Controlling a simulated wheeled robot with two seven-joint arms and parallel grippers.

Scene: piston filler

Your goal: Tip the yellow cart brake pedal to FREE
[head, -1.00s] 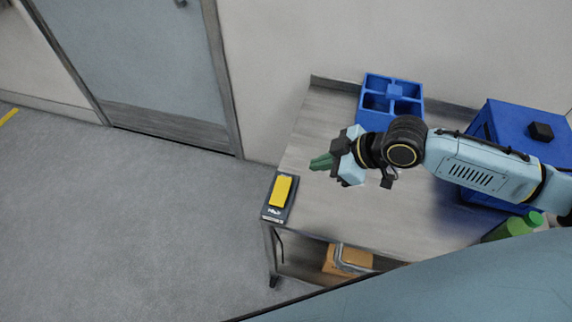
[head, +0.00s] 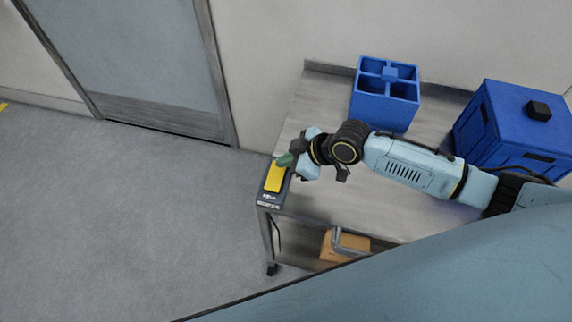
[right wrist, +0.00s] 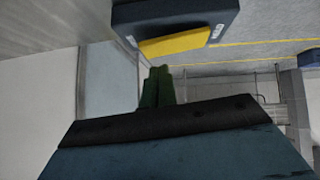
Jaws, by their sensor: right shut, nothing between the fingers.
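The yellow brake pedal (head: 274,178) sits on a dark base (head: 271,199) at the left front corner of the cart. In the right wrist view the yellow pedal (right wrist: 175,43) shows edge-on at the top, tilted against its dark housing (right wrist: 180,18). My right gripper (head: 285,160) is over the far end of the pedal, with its green fingers together and empty. The fingers (right wrist: 157,85) also show in the right wrist view, just below the pedal in the picture. I cannot tell whether they touch it. My left gripper is not in view.
A blue divided bin (head: 386,105) stands at the back of the cart top (head: 330,200). A blue lidded box (head: 515,130) stands at the right. A cardboard box (head: 340,246) is on the lower shelf. Floor left of the cart is clear.

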